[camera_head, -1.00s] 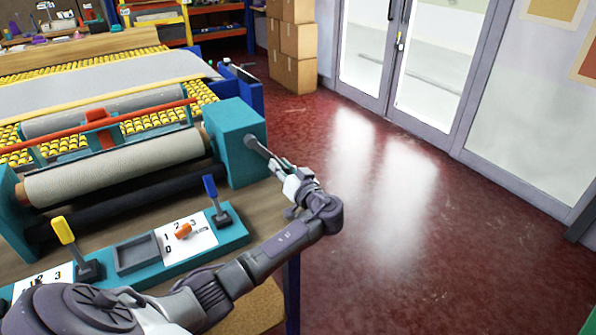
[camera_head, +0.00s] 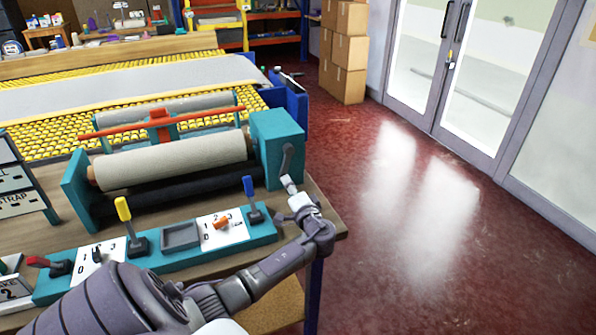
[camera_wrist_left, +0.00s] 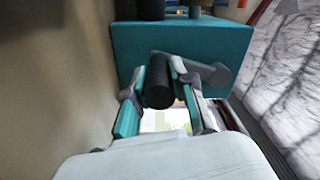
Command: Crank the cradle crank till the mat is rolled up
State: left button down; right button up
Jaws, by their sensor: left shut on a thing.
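The cradle crank (camera_head: 287,161) is a dark grey arm on the right side of the teal cradle's end box (camera_head: 277,128), and hangs roughly downward. My left gripper (camera_head: 290,188) is at its lower end. In the left wrist view my left gripper (camera_wrist_left: 160,95) is shut on the black crank handle (camera_wrist_left: 159,82), between its two fingers; the grey crank arm (camera_wrist_left: 212,75) shows beside it. The mat (camera_head: 172,162) is a cream roll lying across the cradle, and a flat grey sheet (camera_head: 130,87) lies behind it on the yellow rollers. My right gripper is not in view.
A teal panel with levers, a blue one (camera_head: 250,198) and a yellow one (camera_head: 127,222), runs along the table's front. Cardboard boxes (camera_head: 345,60) stand at the back near glass doors. The red floor (camera_head: 390,200) to the right is clear.

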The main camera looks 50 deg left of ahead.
pick_arm(q)
jog(key=s+r+m+p, duration=0.1)
jog(key=m+p, duration=0.1)
jog(key=s+a+r+m+p, duration=0.1)
jog(key=s+m+p, duration=0.1)
jog(key=m+p, duration=0.1)
jog(key=s+a+r+m+p, duration=0.1)
jog(key=m+p, duration=0.1)
jog(key=shift+s+r+p, duration=0.15)
jog(key=shift+p, duration=0.25)
jog(key=shift+s+a+r+m+p, duration=0.1)
jog(key=shift+s+r+m+p, duration=0.15)
jog(key=shift+r+m+p, duration=0.3)
jog(key=shift+s+a+r+m+p, duration=0.1)
jog(key=shift+s+r+m+p, duration=0.2)
jog(key=shift+m+p, duration=0.35)
jog(key=shift+r, duration=0.3)
jog(key=shift+a+r, duration=0.1)
jog(key=c, duration=0.9)
grip_release()
jog(key=shift+s, duration=0.1)
jog(key=shift+c, duration=0.2)
jog(key=shift+d+f, duration=0.2)
